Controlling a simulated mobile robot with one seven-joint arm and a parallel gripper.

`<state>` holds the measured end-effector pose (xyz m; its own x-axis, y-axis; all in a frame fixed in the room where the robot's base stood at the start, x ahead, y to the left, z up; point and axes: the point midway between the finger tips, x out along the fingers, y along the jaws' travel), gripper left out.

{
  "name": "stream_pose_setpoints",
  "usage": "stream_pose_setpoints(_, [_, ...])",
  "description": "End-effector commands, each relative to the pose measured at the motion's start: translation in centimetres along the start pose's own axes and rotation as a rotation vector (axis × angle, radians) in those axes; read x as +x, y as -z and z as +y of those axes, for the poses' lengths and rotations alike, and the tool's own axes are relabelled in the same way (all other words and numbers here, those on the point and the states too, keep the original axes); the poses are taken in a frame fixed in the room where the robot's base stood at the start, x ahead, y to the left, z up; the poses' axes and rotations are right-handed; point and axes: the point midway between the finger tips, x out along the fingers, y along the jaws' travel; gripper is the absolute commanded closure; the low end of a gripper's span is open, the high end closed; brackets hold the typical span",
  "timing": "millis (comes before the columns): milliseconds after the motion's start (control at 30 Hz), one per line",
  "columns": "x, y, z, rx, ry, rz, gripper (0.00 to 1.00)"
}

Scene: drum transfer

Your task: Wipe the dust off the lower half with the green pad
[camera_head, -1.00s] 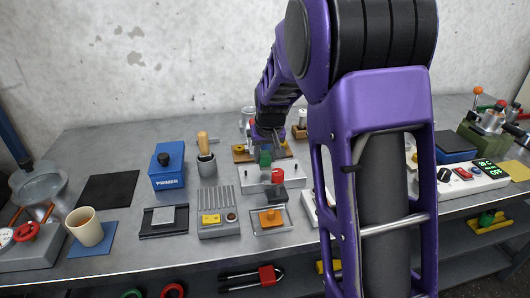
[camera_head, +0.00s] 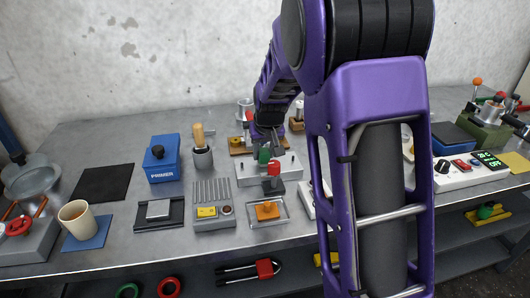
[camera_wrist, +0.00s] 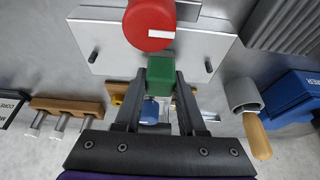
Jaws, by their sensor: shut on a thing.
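My gripper (camera_wrist: 158,100) is shut on the green pad (camera_wrist: 160,75), a small green block between its fingertips. The green pad also shows in the head view (camera_head: 264,156), at the back edge of a pale metal block (camera_head: 250,174), which looks like the lower half. The metal block also shows in the wrist view (camera_wrist: 85,38), with small dark pins near its ends. I cannot tell whether the pad touches the block. A red knob (camera_head: 274,168) on a dark base stands close in front of the pad. I cannot make out dust on the block.
Left of the block stand a grey ribbed box (camera_head: 212,195), a cup with a wooden-handled tool (camera_head: 202,157) and a blue primer box (camera_head: 165,165). An orange-knobbed tray (camera_head: 267,212) lies in front. A wooden rack (camera_head: 240,146) stands behind.

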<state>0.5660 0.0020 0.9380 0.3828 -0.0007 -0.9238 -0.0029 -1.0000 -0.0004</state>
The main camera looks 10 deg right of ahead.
Motion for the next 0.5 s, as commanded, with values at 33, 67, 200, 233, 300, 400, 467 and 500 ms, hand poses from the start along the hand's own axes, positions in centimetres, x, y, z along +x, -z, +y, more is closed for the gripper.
stream_pose_setpoints(33, [0.1,0.0,-0.1,-0.001,0.001,-0.002,1.00])
stream_pose_setpoints(67, [0.1,0.0,-0.1,-0.001,0.001,-0.002,1.00])
stream_pose_setpoints(200, [-2.3,1.2,-0.1,-0.001,0.001,0.004,1.00])
stream_pose_setpoints(233, [-2.4,1.2,-0.1,-0.001,0.000,0.001,1.00])
stream_pose_setpoints(300, [-2.9,1.5,0.0,-0.001,0.000,0.000,1.00])
stream_pose_setpoints(400, [-3.7,1.9,0.0,-0.001,0.000,0.000,1.00])
stream_pose_setpoints(467, [-4.2,2.1,0.0,-0.001,0.000,0.000,1.00])
stream_pose_setpoints(500, [-4.5,2.3,0.0,0.000,0.000,0.000,1.00])
